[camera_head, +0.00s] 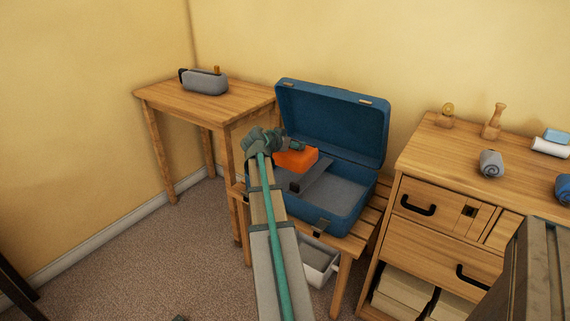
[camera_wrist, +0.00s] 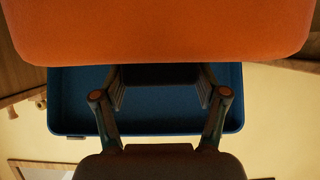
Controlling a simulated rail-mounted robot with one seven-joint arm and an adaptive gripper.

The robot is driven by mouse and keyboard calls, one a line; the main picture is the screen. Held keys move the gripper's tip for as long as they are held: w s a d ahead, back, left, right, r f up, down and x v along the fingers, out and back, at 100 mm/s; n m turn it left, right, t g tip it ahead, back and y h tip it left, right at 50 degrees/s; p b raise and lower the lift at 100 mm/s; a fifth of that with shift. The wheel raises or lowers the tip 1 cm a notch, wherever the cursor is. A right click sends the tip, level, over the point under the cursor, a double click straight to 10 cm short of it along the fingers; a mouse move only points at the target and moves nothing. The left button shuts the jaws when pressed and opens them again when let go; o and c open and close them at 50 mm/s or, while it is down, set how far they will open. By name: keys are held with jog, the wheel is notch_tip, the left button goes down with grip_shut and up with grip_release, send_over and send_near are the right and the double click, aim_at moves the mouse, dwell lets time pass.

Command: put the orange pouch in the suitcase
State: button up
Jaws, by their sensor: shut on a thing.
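The orange pouch (camera_head: 292,160) is held in my gripper (camera_head: 297,146) over the left part of the open blue suitcase (camera_head: 345,212). In the wrist view the pouch (camera_wrist: 160,35) fills the top of the picture, with my gripper's fingers (camera_wrist: 160,88) below it. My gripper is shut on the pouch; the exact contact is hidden. The suitcase lid (camera_head: 330,125) stands raised at the back, and its blue also shows in the wrist view (camera_wrist: 70,105). I cannot tell whether the pouch touches the suitcase.
The suitcase rests on a slatted wooden bench (camera_head: 375,215). A side table (camera_head: 170,96) with a grey toaster-like thing (camera_head: 205,81) stands left, a wooden drawer unit (camera_head: 425,240) right.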

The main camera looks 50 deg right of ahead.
jog(key=w+d+f, duration=0.1)
jog(key=w+f, duration=0.1)
jog(key=w+d+f+b, duration=0.1)
jog(key=w+f, duration=0.1)
jog(key=w+d+f, duration=0.1)
jog(key=w+f, duration=0.1)
jog(key=w, duration=0.1)
jog(key=shift+w+f, duration=0.1)
jog(key=shift+f, duration=0.3)
notch_tip(320, 180, down, 4)
jog(key=shift+w+r+b, duration=0.15)
jog(key=shift+r+b, duration=0.1)
jog(key=shift+b, duration=0.45)
jog(key=shift+f+b, duration=0.4)
jog(key=shift+f+b, duration=0.25)
jog(key=shift+b, duration=0.05)
jog(key=o, duration=1.8)
